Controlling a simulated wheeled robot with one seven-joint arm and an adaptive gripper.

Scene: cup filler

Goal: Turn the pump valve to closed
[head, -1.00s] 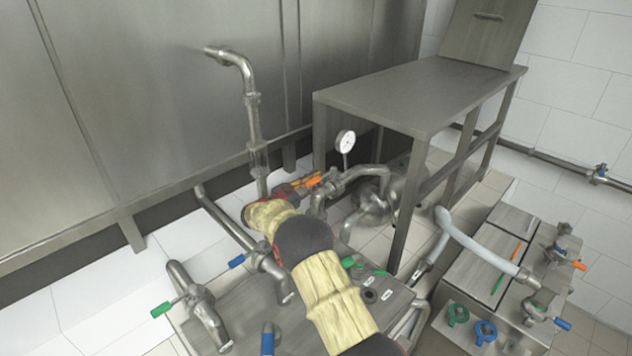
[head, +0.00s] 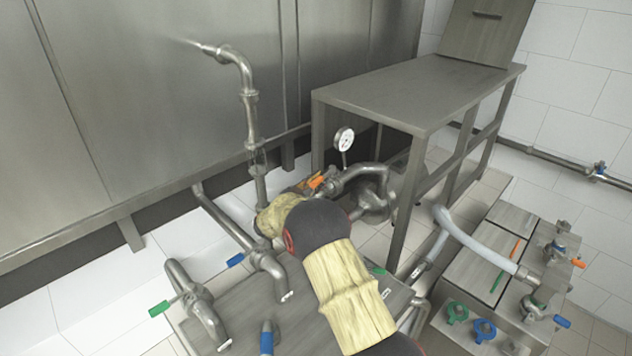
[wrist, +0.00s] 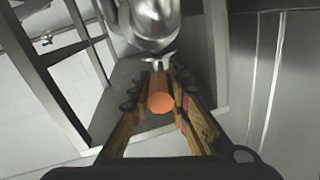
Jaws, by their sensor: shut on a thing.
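The pump valve's orange handle (head: 316,181) sits on the pipework by the pressure gauge, in the middle of the head view. In the wrist view the orange handle (wrist: 160,102) points towards the camera, between the two fingers. My gripper (wrist: 161,90) is shut on this handle, one finger on each side. In the head view my gripper (head: 307,185) is partly hidden behind my own wrist. The metal valve body (wrist: 150,20) lies just beyond the fingertips. The pump (head: 372,203) is partly hidden behind pipes and the table leg.
A steel table (head: 420,90) stands right behind the pump, with its legs close to the pipes. A pressure gauge (head: 344,139) rises beside the valve. A vertical pipe (head: 250,110) stands to the left. Blue (head: 236,260) and green (head: 160,308) valve handles are at the lower left.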

